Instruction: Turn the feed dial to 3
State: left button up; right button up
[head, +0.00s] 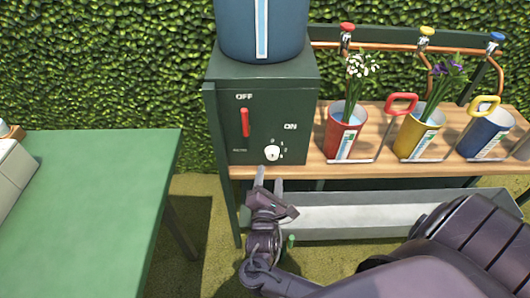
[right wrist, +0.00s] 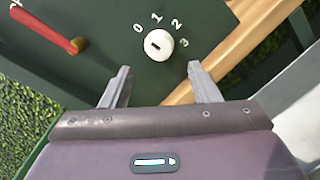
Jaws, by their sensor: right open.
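The feed dial (head: 272,153) is a white knob low on the front of the dark green box (head: 270,115). In the right wrist view the dial (right wrist: 157,44) has the numbers 0, 1, 2 and 3 around its upper and right side. A dark mark shows on its face, left of centre; I cannot tell which number it stands for. My right gripper (head: 269,178) is open and empty, just below and in front of the dial. In the right wrist view its two fingers (right wrist: 160,88) are apart, short of the dial and not touching it. My left gripper is out of view.
A red lever (head: 244,122) sits on the box between OFF and ON labels. Red, yellow and blue pots (head: 343,140) with handles stand on the wooden shelf (head: 310,165) to the right; flowers show in the red and yellow ones. A green table (head: 90,210) is at left.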

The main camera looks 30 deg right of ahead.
aim_at(272, 157)
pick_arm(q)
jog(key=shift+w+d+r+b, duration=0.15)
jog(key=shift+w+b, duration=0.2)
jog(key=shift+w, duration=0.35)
pick_arm(e)
jog(key=x, duration=0.7)
jog(key=shift+w+d+r, duration=0.1)
jog(key=shift+w+d, duration=0.1)
jog(key=shift+w, duration=0.05)
jog(key=shift+c, duration=0.5)
jog(key=c, duration=0.9)
